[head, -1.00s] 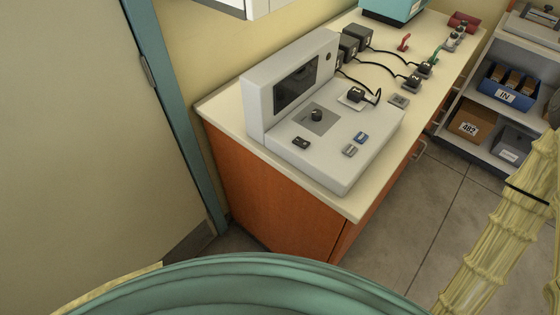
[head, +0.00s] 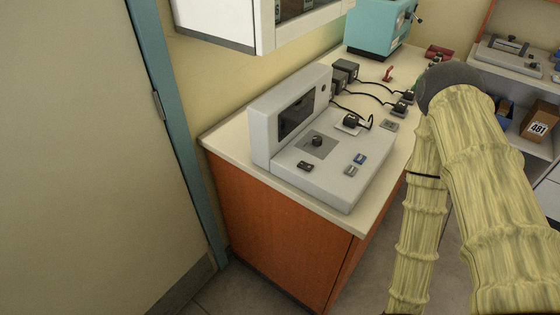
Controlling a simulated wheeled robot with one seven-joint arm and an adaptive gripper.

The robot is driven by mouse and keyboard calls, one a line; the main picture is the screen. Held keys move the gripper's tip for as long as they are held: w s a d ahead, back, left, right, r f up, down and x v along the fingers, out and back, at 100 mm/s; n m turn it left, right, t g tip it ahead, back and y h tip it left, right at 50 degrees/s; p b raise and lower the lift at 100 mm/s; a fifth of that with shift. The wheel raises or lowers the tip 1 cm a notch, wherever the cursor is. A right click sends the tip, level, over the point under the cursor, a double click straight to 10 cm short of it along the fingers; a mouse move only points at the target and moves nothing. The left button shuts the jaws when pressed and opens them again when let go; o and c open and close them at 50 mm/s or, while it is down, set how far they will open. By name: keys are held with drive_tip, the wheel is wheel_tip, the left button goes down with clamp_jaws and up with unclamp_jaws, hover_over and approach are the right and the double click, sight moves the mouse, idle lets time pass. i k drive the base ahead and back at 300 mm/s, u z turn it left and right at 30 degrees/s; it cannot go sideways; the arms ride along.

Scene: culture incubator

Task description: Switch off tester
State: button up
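The tester (head: 318,181) is a white bench unit on the counter's near end, with an upright panel holding a dark, blank-looking screen (head: 296,115). A black plug (head: 351,119) with a cable sits at the deck's back right. The switch position is too small to tell. My arm, in a yellowish sleeve, rises at the right, apart from the tester. My gripper is not visible.
Black adapters (head: 345,71) with cables stand behind the tester on the counter (head: 228,134). A white wall cabinet (head: 262,22) hangs above, and a teal machine (head: 378,28) stands at the back. A door (head: 80,150) is at left. Shelves with a box (head: 540,121) are at right.

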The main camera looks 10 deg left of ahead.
sight(306, 166)
drive_tip(key=u, duration=0.05)
drive_tip(key=i, duration=0.5)
drive_tip(key=z, duration=0.05)
drive_tip(key=k, duration=1.7)
drive_tip(key=z, duration=0.9)
drive_tip(key=i, duration=0.95)
drive_tip(key=u, duration=1.65)
